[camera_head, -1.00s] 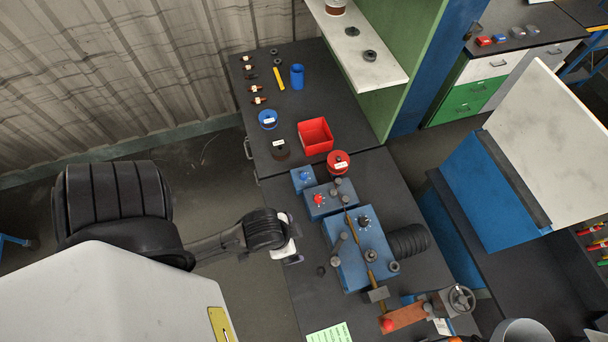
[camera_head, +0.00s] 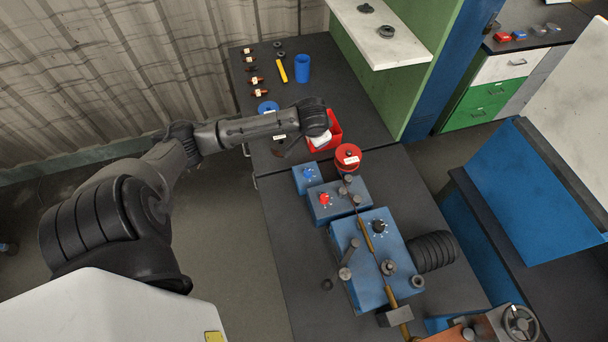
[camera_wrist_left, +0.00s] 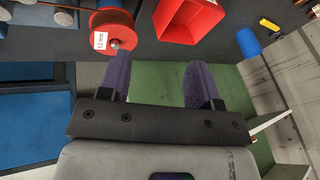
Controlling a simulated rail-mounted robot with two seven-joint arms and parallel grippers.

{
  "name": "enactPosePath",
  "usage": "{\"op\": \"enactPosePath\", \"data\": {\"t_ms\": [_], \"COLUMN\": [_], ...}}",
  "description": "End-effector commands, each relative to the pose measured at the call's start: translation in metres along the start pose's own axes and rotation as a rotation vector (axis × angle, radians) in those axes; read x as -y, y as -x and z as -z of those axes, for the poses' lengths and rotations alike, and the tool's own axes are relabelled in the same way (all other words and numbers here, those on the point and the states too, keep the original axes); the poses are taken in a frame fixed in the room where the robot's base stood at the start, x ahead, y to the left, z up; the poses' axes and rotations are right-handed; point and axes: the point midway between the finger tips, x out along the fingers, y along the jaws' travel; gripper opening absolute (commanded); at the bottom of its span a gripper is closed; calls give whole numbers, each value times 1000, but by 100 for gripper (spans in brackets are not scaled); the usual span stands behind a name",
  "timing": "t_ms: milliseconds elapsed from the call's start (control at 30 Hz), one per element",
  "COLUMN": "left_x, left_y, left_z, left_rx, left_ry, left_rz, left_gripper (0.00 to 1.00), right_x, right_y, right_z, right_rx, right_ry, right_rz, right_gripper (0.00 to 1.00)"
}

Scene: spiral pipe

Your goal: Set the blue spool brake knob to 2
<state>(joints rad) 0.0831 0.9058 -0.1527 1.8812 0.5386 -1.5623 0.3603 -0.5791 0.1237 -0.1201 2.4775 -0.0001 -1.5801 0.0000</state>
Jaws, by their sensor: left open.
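The blue knob (camera_head: 308,174) sits on top of a small blue box (camera_head: 299,187) in the head view, with pale marks around it too small to read. My left gripper shows in the left wrist view (camera_wrist_left: 157,82) with its two purple fingers apart and nothing between them. In the head view my left wrist (camera_head: 314,120) is above the red bin, farther back than the blue knob, and hides the fingers. I cannot pick out the blue knob in the left wrist view. My right gripper is not in view.
A red knob (camera_head: 325,198) on a second blue box and a black knob (camera_head: 379,227) on a larger one stand nearby. The red spool (camera_head: 347,158) is close to the blue box. The red bin (camera_head: 337,128) and blue cup (camera_head: 302,68) stand farther back. The front-left tabletop is bare.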

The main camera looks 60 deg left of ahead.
Motion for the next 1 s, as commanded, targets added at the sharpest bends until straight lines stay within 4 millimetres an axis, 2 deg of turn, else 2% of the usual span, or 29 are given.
{"op": "enactPosePath", "data": {"t_ms": [67, 200, 333, 500, 767, 867, 1000], "left_x": [10, 6, -2, -11, -12, -14, -22], "left_y": [-16, -37, -42, -40, -42, -50, -70], "left_z": [-12, -30, -38, -39, -39, -41, -46], "left_rx": [91, 228, 328, 386, 404, 405, 407], "left_ry": [171, 496, 783, 1059, 1244, 1258, 1257], "left_rz": [-41, -120, -161, -160, -125, -122, -123], "left_gripper": [58, 58, 58, 58, 58, 58, 58], "right_x": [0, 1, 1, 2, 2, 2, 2], "right_y": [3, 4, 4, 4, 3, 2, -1], "right_z": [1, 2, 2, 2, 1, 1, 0], "right_rx": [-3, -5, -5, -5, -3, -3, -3], "right_ry": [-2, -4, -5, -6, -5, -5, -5], "right_rz": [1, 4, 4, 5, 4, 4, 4], "right_gripper": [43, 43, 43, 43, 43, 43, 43]}}
